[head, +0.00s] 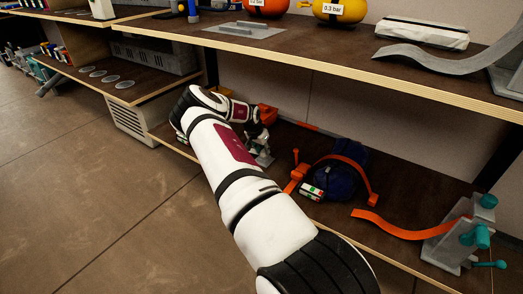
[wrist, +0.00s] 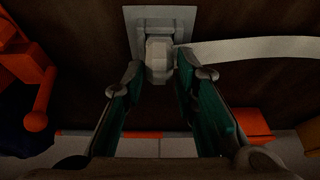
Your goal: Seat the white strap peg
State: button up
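The white strap peg (wrist: 158,62) shows in the wrist view as a pale, faceted block in front of a grey plate (wrist: 132,22). A white strap (wrist: 255,49) runs from beside it to the right. My gripper (wrist: 159,70) has its two teal-padded fingers on either side of the peg. The fingertips are close to the peg, with narrow dark gaps seeming to show, so the fingers look apart. Whether the peg is fully in its seat cannot be told. In the head view, my arm reaches into the lower shelf and largely hides the peg.
A dark blue bag (head: 337,178) under an orange strap stands to the right on the lower shelf (head: 408,190). Further right, a grey bracket (head: 443,245) has teal knobs and a loose orange strap (head: 395,228). The upper shelf (head: 350,62) overhangs my arm's reach.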

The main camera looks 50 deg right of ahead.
aim_at(263, 151)
jog(key=shift+d+f, duration=0.1)
jog(key=shift+f, duration=0.2)
jog(key=shift+c, duration=0.3)
grip_shut()
jog(key=shift+r, duration=0.1)
jog(key=shift+r, duration=0.1)
jog(key=shift+r+p, duration=0.95)
jog(key=shift+r, duration=1)
